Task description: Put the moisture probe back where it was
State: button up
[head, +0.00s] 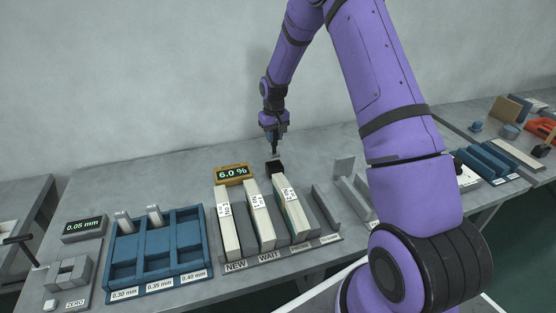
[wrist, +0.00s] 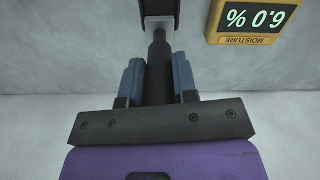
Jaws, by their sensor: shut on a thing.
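The moisture probe (wrist: 159,62) is a dark rod with a pale metal end. In the wrist view it runs between the two blue finger pads of my gripper (wrist: 159,80), which is shut on its dark handle. In the head view my gripper (head: 275,136) points down with the probe (head: 276,153) under it, just above or at a small black holder block (head: 275,168). The holder (wrist: 159,8) also shows at the top of the wrist view. I cannot tell whether the probe tip is in the holder. The yellow moisture display (head: 232,174) reads 6.0 %.
A grey rack (head: 289,249) with labelled lanes holds several pale paper stacks in front of the holder. A blue tray (head: 154,286) and a 0.05 mm display (head: 84,228) stand at the left. The table behind the display is clear. My arm hides part of the right side.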

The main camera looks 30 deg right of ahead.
aim_at(274, 153)
jog(key=shift+f, duration=3.9)
jog(key=shift+f, duration=0.1)
jog(key=o, duration=0.9)
